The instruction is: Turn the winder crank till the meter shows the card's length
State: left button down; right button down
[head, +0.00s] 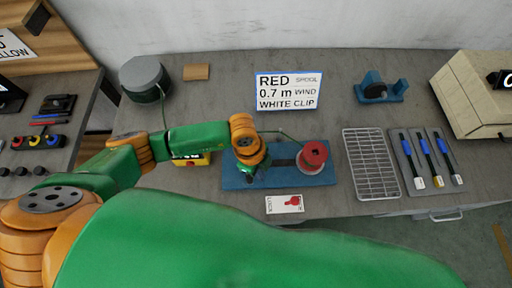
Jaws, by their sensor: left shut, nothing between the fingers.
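The card (288,91) stands upright at the back of the bench and reads RED SPOOL, 0.7 m WIND, WHITE CLIP. The winder has a flat blue base (232,182) with a red spool (312,153) on its right part. My left gripper (250,176) points down over the left part of the base, shut and empty. The crank cannot be made out. A yellow box (191,163), perhaps the meter, is mostly behind my left arm, and its reading cannot be read. My right gripper is not in view.
A grey drum (145,77) with dark cable stands at the back left. A thin cable runs to the red spool. A wire rack (370,164) and a tray of several blue tools (426,160) lie right. A small printed card (285,204) lies in front. A blue fixture (381,88) stands behind.

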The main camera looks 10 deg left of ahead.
pick_arm(q)
jog(key=shift+s+a+r+p, duration=0.1)
jog(key=shift+s+a+p, duration=0.25)
jog(key=shift+a+p, duration=0.2)
jog(key=shift+s+a, duration=0.2)
jog(key=shift+a, duration=0.1)
